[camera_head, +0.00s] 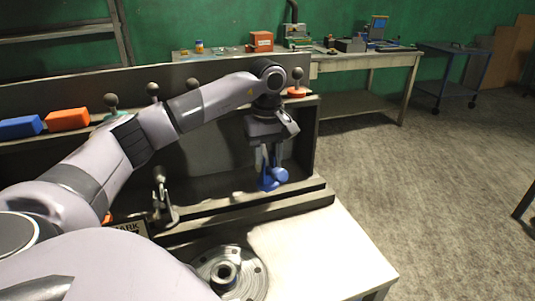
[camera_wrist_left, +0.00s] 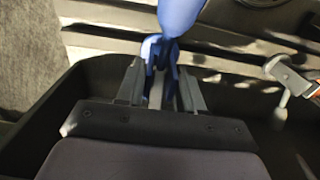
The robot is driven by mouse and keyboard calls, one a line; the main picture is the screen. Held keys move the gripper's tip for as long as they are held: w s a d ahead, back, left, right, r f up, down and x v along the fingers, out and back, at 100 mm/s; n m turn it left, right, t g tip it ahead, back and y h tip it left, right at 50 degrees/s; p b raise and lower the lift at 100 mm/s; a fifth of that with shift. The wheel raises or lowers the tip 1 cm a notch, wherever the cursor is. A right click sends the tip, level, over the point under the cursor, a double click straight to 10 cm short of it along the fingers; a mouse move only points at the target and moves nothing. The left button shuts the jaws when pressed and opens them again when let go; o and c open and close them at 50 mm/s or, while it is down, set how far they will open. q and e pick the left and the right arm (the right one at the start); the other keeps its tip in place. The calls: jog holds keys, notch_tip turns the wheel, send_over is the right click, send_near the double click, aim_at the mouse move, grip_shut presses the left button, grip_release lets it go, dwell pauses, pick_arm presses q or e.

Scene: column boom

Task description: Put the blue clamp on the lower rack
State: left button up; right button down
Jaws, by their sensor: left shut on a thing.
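The blue clamp (camera_head: 272,180) hangs below my left gripper (camera_head: 266,158), in front of the rack's back panel. In the left wrist view the blue clamp (camera_wrist_left: 180,14) is between the fingertips of my left gripper (camera_wrist_left: 160,80), which is shut on it. The lower rack (camera_head: 285,204) is the dark stepped ledge low along the panel. The clamp is just above or at its right part; I cannot tell whether it touches. My right gripper is not in view.
A grey clamp (camera_head: 165,200) stands on the lower rack to the left. Blue (camera_head: 20,127) and orange (camera_head: 68,119) blocks and several dark knobs line the upper ledge. A round metal flange (camera_head: 232,272) sits on the light tabletop (camera_head: 325,255), bare at right.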

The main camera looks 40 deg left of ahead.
aim_at(268, 174)
pick_arm(q)
jog(key=shift+f+p, duration=0.1)
jog(key=shift+p, duration=0.2)
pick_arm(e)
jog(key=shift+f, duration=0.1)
pick_arm(q)
jog(key=shift+p, duration=0.45)
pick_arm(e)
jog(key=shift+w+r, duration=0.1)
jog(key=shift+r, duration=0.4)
pick_arm(q)
jog(key=shift+f+b, duration=0.35)
jog(key=shift+f, duration=0.1)
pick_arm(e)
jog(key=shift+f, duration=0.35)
